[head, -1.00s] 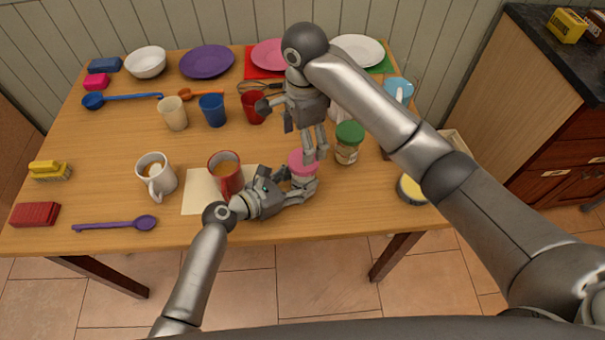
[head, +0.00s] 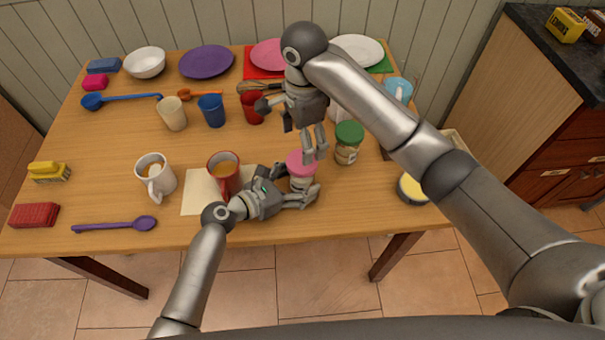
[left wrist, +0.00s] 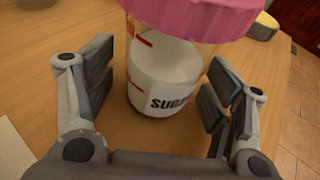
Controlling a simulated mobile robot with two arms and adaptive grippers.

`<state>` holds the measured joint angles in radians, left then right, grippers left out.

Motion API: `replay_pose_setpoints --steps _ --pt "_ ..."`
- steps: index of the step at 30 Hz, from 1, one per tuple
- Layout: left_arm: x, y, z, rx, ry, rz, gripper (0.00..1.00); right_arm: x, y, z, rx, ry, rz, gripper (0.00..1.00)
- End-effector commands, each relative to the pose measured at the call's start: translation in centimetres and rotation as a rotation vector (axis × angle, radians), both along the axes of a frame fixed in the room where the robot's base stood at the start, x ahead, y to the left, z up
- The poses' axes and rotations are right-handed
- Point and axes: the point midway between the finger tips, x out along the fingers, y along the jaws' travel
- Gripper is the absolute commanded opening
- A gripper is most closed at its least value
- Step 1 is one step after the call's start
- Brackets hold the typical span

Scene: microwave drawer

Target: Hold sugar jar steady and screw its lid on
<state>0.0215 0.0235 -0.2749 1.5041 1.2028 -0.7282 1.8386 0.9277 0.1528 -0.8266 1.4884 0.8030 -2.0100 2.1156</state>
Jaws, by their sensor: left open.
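The sugar jar (head: 300,184) stands at the table's front edge area, with a pink lid (head: 296,162) on top. In the left wrist view the clear jar (left wrist: 165,75) shows white sugar, red marks and a "SUGAR" label; the lid (left wrist: 195,15) is cut off by the top edge. My left gripper (head: 303,188) is open around the jar's lower part, with gaps between its fingers and the glass in the left wrist view (left wrist: 165,95). My right gripper (head: 315,149) points down at the lid's right side; whether it touches the lid is unclear.
A green-lidded jar (head: 347,150) stands close on the right. A red mug (head: 223,174) and a white mug (head: 155,178) stand left of my left gripper. A red cup (head: 252,107) is behind. The table front (head: 350,212) near the jar is clear.

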Motion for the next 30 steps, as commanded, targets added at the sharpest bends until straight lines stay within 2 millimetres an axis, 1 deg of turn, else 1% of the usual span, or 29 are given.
replay_pose_setpoints --steps 5,15,19,24,30 --pt "-0.8 1.3 0.4 0.001 0.0 0.002 0.76 0.0 0.0 0.0 0.0 0.0 0.0 0.78" --pt "-4.5 6.6 2.2 0.004 0.002 0.002 0.76 0.0 0.0 0.0 0.0 0.0 0.0 0.78" --pt "-5.6 8.2 2.9 0.003 0.002 0.001 0.76 0.0 0.0 0.0 0.0 0.0 0.0 0.78" --pt "-6.4 9.3 3.3 0.002 0.002 0.0 0.76 0.0 0.0 0.0 0.0 0.0 0.0 0.78" --pt "-6.5 9.5 3.5 0.002 0.001 0.001 0.76 0.0 0.0 0.0 0.0 0.0 0.0 0.78"
